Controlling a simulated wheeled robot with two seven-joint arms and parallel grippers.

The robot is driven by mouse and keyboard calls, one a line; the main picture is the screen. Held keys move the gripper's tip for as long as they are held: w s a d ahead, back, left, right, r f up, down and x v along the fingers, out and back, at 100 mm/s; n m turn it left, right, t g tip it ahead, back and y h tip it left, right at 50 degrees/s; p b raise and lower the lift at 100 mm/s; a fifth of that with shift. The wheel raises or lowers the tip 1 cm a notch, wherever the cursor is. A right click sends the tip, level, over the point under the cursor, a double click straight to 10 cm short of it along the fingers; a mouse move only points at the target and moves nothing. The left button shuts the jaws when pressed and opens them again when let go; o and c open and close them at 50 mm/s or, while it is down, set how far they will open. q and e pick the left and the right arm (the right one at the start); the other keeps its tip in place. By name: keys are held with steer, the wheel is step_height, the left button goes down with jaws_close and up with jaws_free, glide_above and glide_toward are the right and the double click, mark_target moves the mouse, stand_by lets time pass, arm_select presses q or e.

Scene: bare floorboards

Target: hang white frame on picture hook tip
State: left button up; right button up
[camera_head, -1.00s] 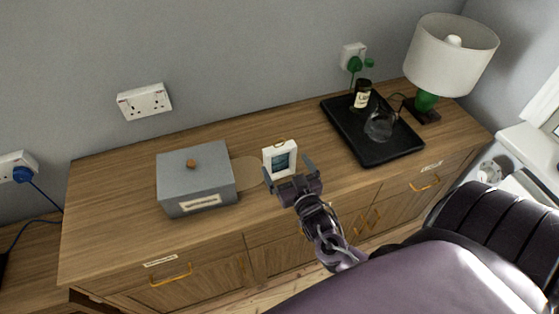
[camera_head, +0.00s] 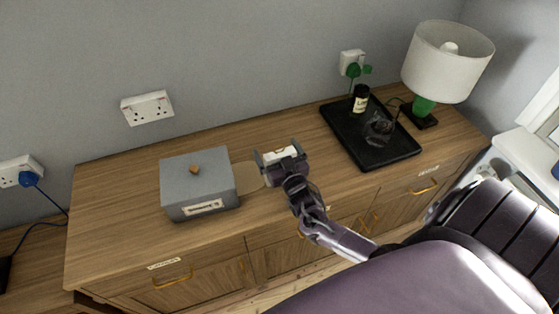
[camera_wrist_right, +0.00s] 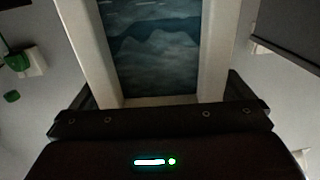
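The white frame (camera_head: 281,153) stands on the sideboard to the right of the grey box. In the right wrist view the frame (camera_wrist_right: 233,40) fills the middle, close up, with a dark blue-grey picture inside its white border. My right gripper (camera_head: 279,156) is at the frame, its fingers spread on either side of it. The gripper hides the frame's lower part in the head view. My left gripper is not in view. No picture hook can be made out.
A black tray (camera_head: 372,153) holds a jar (camera_head: 361,98) and a clear glass object. A lamp (camera_head: 447,62) stands at the right. Sockets (camera_head: 147,107) are on the grey wall.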

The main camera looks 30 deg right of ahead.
steer(key=c, duration=0.9)
steer(key=shift+r, duration=0.1)
step_height(320, 180, up, 20)
steer(key=shift+b, duration=1.1)
